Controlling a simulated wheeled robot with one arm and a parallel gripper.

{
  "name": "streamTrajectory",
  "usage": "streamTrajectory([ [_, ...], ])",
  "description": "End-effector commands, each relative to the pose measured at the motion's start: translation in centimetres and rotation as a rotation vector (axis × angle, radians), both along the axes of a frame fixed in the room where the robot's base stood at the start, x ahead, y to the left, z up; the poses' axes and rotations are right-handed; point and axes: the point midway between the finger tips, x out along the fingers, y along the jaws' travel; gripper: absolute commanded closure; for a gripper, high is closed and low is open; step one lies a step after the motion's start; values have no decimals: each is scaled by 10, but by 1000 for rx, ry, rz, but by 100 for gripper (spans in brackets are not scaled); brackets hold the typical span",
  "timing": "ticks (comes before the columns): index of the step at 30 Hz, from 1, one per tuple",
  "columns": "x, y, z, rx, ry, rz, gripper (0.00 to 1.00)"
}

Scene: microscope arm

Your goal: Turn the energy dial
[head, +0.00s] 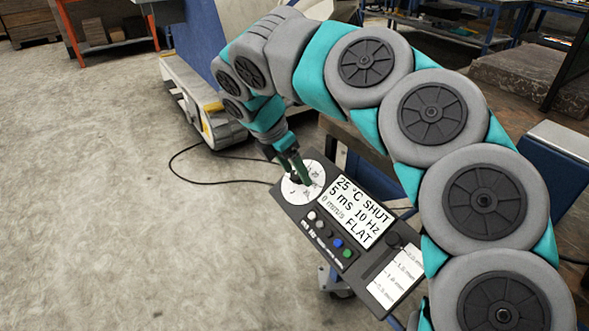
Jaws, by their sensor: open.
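The energy dial (291,191) is a round white dial with dark marks at the upper left end of a dark control panel (288,215). My gripper (299,181) reaches down over the dial's middle from above, its teal fingers open. The fingers hide the centre of the dial and any knob there. I cannot tell whether they touch it. Beside the dial, a white display (356,211) reads 25 °C SHUT, 5 mS, 10 Hz, 0 mm/s and FLAT.
Several coloured buttons (337,243) line the panel's lower left side. A white slider scale (397,277) with a black knob is at its lower right end. A black cable (190,181) lies on the floor. The floor to the left is clear.

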Motion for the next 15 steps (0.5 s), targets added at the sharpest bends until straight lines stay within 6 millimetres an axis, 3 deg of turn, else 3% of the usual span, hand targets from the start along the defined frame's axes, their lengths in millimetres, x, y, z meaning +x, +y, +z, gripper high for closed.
streamTrajectory([
  [8,0,0,-1,0,0,1,31],
  [15,0,0,-1,-1,1,1,58],
])
